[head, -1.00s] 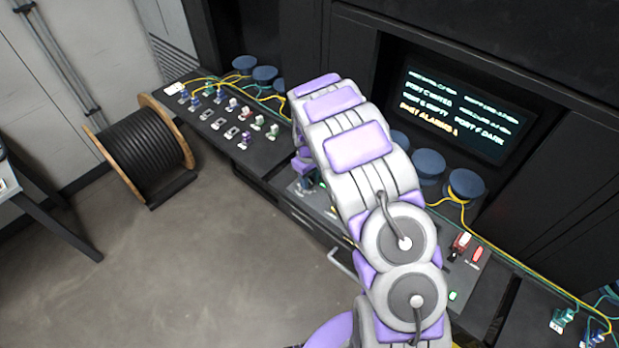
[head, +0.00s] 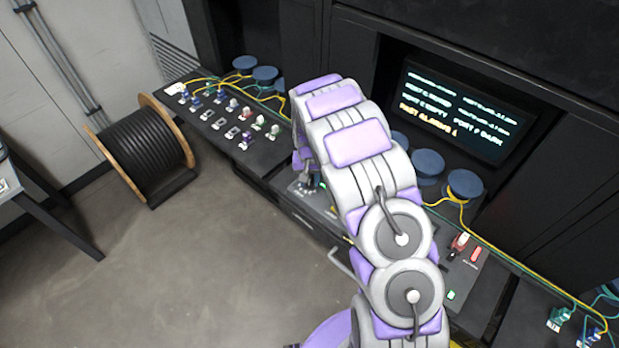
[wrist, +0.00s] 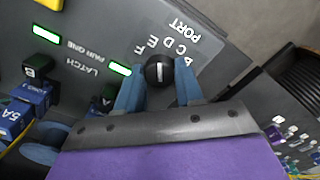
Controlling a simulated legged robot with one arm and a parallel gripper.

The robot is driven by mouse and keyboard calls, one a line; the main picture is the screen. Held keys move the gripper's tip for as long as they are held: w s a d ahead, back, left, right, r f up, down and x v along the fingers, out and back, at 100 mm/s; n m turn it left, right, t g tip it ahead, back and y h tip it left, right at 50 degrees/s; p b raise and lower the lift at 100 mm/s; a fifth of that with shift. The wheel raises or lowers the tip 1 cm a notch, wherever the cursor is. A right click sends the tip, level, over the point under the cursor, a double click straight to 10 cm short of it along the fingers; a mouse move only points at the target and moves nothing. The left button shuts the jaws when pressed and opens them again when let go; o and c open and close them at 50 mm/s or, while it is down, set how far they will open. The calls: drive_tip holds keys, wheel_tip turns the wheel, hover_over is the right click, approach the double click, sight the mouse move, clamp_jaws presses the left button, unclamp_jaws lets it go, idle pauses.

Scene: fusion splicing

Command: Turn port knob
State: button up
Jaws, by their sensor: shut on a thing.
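The port knob (wrist: 159,71) is a round black knob with a white pointer line, on a grey panel (wrist: 95,22) in the wrist view. The letters B, C, D, E, F and the word PORT are printed around it. My gripper (wrist: 159,80) has its two blue fingers on either side of the knob, closed on it. The white line runs roughly up and down in the picture. In the head view my arm hides the knob, and the gripper shows only in part beside the panel (head: 309,190).
Lit green indicators and LATCH and PAIR ONE labels sit left of the knob in the wrist view. A screen (head: 460,112) stands behind the bench. Several coloured connectors (head: 233,104) lie to the left. A cable reel (head: 148,150) stands on the open floor.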

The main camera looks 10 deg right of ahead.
drive_tip(key=m, duration=0.4)
drive_tip(key=shift+w+r+m, duration=0.15)
drive_tip(key=shift+w+m, duration=0.1)
drive_tip(key=shift+m, duration=2.55)
drive_tip(key=o, duration=0.8)
drive_tip(key=shift+o, duration=1.2)
drive_tip(key=shift+s, duration=0.1)
